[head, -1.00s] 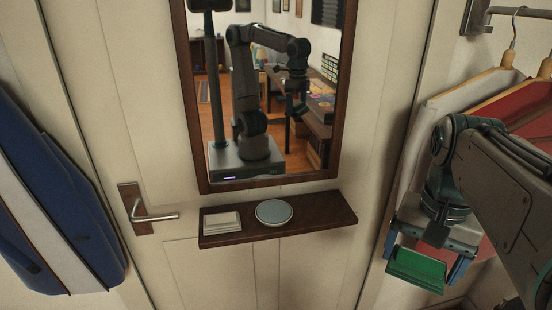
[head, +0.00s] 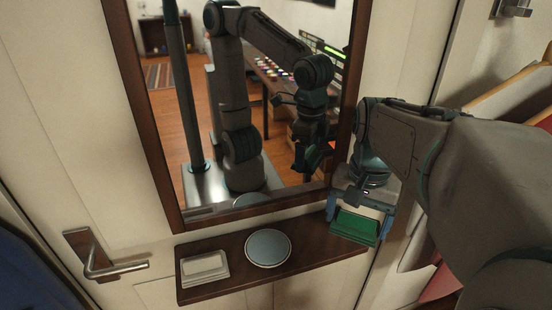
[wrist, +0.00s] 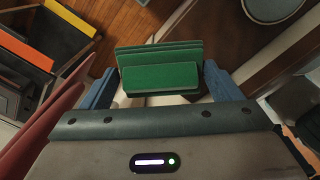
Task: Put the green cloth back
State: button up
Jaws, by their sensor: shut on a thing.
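The green cloth (head: 355,228) is a folded, flat-sided bundle; it also shows in the wrist view (wrist: 160,77). My gripper (head: 360,213) is shut on it, with a blue finger at each side. In the head view the cloth overlaps the right end of a dark wooden shelf (head: 222,278). I cannot tell whether it touches the shelf. In the wrist view the shelf (wrist: 225,38) lies beyond the cloth, to the upper right.
A round pale-blue dish (head: 268,247) and a white stack (head: 204,268) stand on the shelf. A framed mirror (head: 175,150) above it reflects my arm. A door handle (head: 115,268) sticks out at lower left.

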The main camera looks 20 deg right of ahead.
send_over(330, 237)
notch_tip(330, 237, down, 3)
jog(key=shift+s+f+p, duration=0.1)
jog(key=shift+s+p, duration=0.05)
jog(key=shift+p, duration=0.15)
notch_tip(330, 237, down, 4)
jog(key=o, duration=0.7)
jog(key=shift+o, duration=0.2)
notch_tip(330, 237, up, 12)
jog(key=s+a+f+n+t, duration=0.3)
jog(key=s+a+f+n, duration=0.3)
jog(key=a, duration=0.4)
jog(key=shift+f+n, duration=0.8)
jog(key=shift+n, duration=0.6)
